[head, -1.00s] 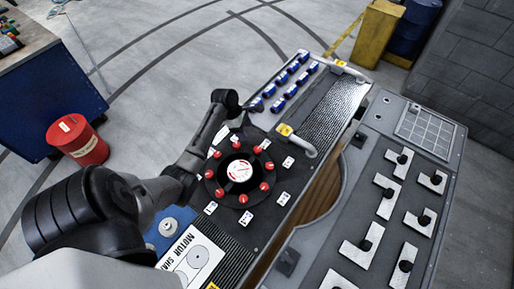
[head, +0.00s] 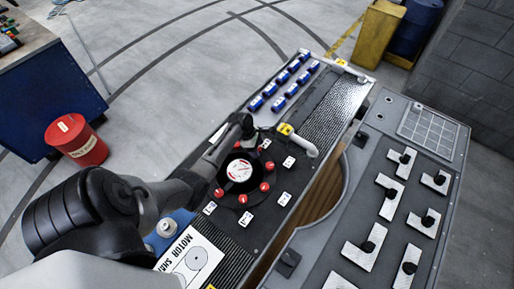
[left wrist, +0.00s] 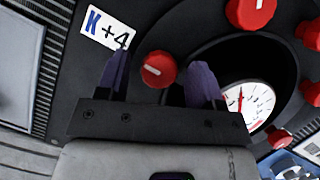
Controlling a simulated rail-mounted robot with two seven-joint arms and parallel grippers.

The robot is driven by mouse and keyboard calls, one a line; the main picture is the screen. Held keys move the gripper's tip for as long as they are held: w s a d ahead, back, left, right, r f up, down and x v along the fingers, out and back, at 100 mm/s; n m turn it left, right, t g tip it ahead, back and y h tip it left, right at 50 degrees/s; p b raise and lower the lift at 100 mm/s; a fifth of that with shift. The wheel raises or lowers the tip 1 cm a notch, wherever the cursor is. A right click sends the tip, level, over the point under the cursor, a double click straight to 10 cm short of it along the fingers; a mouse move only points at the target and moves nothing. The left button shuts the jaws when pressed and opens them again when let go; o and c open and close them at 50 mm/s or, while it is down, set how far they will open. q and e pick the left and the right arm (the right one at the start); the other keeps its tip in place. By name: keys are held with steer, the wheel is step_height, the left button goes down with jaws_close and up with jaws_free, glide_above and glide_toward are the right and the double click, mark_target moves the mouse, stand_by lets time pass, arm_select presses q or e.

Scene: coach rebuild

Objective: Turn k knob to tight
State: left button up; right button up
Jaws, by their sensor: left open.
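The K label (left wrist: 107,29), reading "K +4", lies on the dark panel in the left wrist view. Beside it is a red knob (left wrist: 158,68) with a white line on its top, one of several around a black ring (head: 224,196) with a white gauge (head: 239,170) in its middle. My left gripper (left wrist: 160,78) is open, with its purple fingertips on either side of that red knob; I cannot tell whether they touch it. In the head view my left gripper (head: 243,134) is over the far edge of the ring and hides the knobs there. My right gripper is not in view.
A grey panel with black-knobbed plates (head: 388,204) lies further right. A red drum (head: 76,140) stands on the floor at left.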

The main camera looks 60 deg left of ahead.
arm_select(q)
steer(key=shift+c, duration=0.3)
steer(key=c, duration=0.8)
steer(key=shift+c, duration=0.2)
